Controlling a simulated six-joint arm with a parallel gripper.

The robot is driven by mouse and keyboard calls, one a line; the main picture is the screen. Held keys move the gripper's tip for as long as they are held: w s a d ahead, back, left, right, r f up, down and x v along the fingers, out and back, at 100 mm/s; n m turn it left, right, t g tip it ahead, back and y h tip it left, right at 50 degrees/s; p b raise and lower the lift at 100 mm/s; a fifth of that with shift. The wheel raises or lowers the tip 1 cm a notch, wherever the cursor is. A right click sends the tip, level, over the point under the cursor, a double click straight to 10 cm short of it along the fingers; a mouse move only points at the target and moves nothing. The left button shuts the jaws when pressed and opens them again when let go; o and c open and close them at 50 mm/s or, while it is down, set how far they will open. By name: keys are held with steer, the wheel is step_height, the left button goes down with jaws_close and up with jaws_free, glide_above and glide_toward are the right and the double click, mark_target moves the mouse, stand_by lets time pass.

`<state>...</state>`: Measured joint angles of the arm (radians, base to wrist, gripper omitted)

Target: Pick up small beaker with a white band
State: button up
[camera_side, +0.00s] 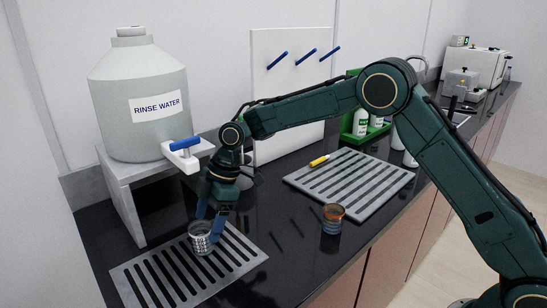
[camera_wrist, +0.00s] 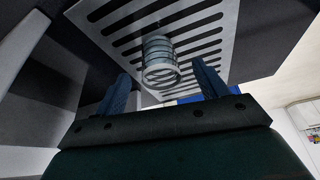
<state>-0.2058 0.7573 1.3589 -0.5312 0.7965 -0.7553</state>
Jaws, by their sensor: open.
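The small clear beaker with a white band (camera_side: 199,239) stands on the slotted drain grate (camera_side: 137,285) at the front left. My gripper (camera_side: 212,220) points down at it with its blue fingers open, close beside or around its upper part; the side view does not settle which. In the wrist view the beaker (camera_wrist: 160,58) appears between the two open fingers (camera_wrist: 163,80) and mostly beyond their tips. No finger visibly grips it. The fingers hide part of the beaker's right side in the side view.
A rinse water tank (camera_side: 140,100) with a blue-handled tap (camera_side: 185,146) stands on a grey stand (camera_side: 122,195), close to my gripper. A beaker with an orange band (camera_side: 333,218) stands to the right. A second grate (camera_side: 365,190) bears a yellow marker (camera_side: 319,161). Bottles stand behind.

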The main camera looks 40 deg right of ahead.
mark_target(202, 237)
steer(key=shift+f, duration=0.15)
steer(key=shift+x, duration=2.55)
steer(key=shift+w+a, duration=0.1)
steer(key=c, duration=1.2)
